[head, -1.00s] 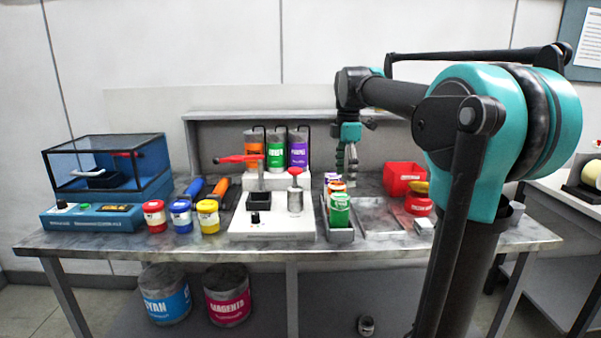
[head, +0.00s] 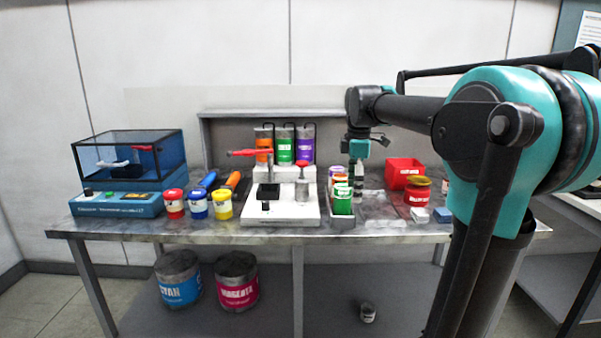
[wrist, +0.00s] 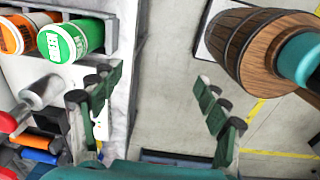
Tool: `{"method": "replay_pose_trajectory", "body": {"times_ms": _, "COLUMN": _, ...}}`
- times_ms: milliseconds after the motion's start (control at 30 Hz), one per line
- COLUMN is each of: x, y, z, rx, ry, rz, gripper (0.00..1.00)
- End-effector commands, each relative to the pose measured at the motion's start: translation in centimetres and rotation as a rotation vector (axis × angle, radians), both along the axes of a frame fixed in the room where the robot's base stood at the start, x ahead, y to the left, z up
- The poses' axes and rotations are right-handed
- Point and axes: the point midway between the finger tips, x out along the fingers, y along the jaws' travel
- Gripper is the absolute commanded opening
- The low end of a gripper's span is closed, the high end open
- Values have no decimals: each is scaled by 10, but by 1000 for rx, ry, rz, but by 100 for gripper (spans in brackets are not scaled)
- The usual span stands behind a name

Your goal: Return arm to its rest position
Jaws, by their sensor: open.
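My arm reaches in from the right in the head view, with its gripper (head: 357,168) hanging down beside the orange and green cans of the small tray. In the wrist view my gripper (wrist: 160,92) has its two dark green fingers wide apart. Nothing is between them but grey floor beyond. The fingers touch nothing that I can see.
The workbench (head: 180,228) holds a white press (head: 285,212), a tray of cans (head: 341,220), a red bin (head: 402,168), a glass-topped blue machine (head: 125,170) and several jars (head: 198,205). Two large cans (head: 237,283) stand below. The floor in front looks clear.

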Motion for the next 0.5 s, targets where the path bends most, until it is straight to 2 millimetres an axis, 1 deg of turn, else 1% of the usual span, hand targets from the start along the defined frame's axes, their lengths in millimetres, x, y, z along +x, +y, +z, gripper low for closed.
{"method": "replay_pose_trajectory", "body": {"times_ms": 33, "x": -4, "y": -1, "z": -9, "rx": 2, "ry": -8, "rz": -37, "gripper": 76}}
{"method": "replay_pose_trajectory", "body": {"times_ms": 167, "x": -13, "y": -5, "z": -32, "rx": 11, "ry": -34, "rz": -158, "gripper": 76}}
{"method": "replay_pose_trajectory", "body": {"times_ms": 267, "x": -24, "y": -9, "z": -55, "rx": 22, "ry": -57, "rz": -275, "gripper": 76}}
{"method": "replay_pose_trajectory", "body": {"times_ms": 367, "x": -39, "y": -12, "z": -84, "rx": 40, "ry": -86, "rz": -417, "gripper": 76}}
{"method": "replay_pose_trajectory", "body": {"times_ms": 467, "x": -63, "y": -18, "z": -122, "rx": 70, "ry": -124, "rz": -606, "gripper": 76}}
{"method": "replay_pose_trajectory", "body": {"times_ms": 500, "x": -76, "y": -20, "z": -140, "rx": 86, "ry": -140, "rz": -698, "gripper": 76}}
